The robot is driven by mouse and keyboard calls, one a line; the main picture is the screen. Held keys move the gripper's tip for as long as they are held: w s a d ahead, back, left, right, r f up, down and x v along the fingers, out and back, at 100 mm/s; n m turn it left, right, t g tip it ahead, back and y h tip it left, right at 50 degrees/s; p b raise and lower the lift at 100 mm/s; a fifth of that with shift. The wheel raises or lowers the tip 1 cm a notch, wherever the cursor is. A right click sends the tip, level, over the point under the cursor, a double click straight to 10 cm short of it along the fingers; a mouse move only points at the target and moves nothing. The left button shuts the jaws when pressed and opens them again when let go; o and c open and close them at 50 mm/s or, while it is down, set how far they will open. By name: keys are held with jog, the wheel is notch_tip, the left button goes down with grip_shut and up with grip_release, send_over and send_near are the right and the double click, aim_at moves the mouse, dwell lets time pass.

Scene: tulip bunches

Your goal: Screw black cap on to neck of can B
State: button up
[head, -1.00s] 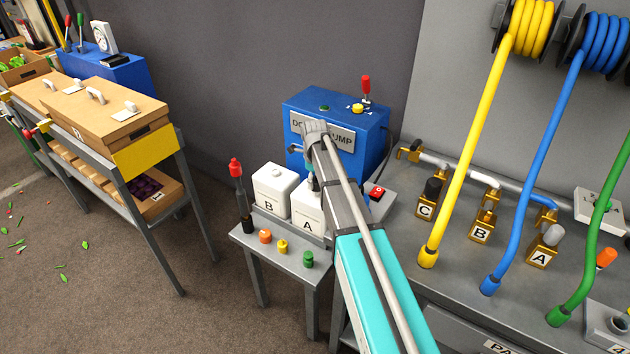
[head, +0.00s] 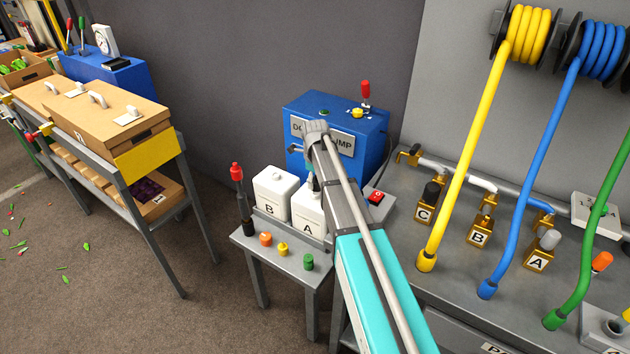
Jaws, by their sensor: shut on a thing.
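Can B (head: 273,198) is a white can labelled B, upright on the small grey side table, with a low white neck on top. Can A (head: 307,222), a like can, stands right of it, partly covered by my arm.
Orange (head: 265,239), yellow (head: 282,249) and green (head: 308,262) caps stand along the table's front. The blue pump box (head: 300,112) is behind the cans. A bench with brass valves (head: 479,233) and coloured hoses (head: 549,140) fills the right.

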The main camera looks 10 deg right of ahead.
jog(key=shift+r+p, duration=1.3)
jog(key=shift+r, duration=0.15)
jog(key=shift+f, duration=0.1)
